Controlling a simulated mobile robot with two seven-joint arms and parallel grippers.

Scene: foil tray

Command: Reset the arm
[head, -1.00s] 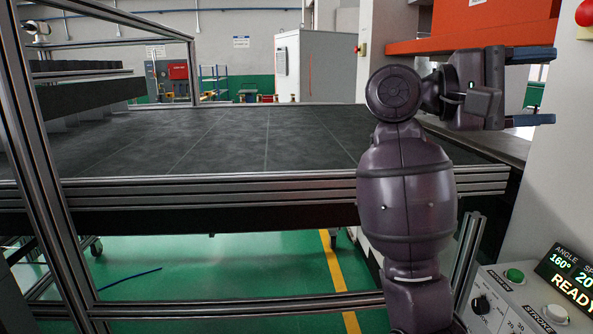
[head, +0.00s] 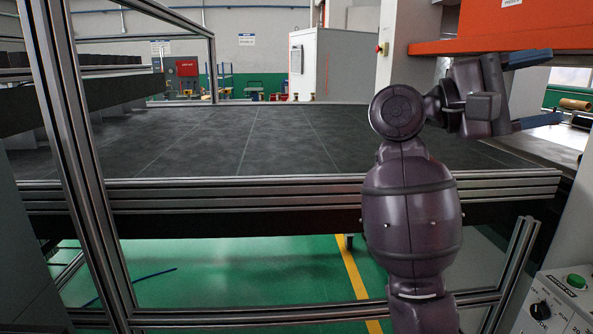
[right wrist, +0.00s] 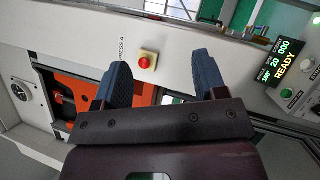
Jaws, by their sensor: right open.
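My right arm stands upright on the right side of the head view, bent at the top. Its right gripper (head: 532,91) points to the right, with two blue-grey fingers spread apart and nothing between them. In the right wrist view the same gripper (right wrist: 168,82) shows both fingers apart and empty, in front of a pale machine panel. My left gripper is not in view. No foil tray shows in these frames.
A dark worktable (head: 250,140) with a metal frame edge lies behind the arm. An orange press part (head: 480,46) is above the gripper. A control panel (head: 565,300) stands at lower right. A red button (right wrist: 145,62) shows in the wrist view. A metal post (head: 75,150) stands left.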

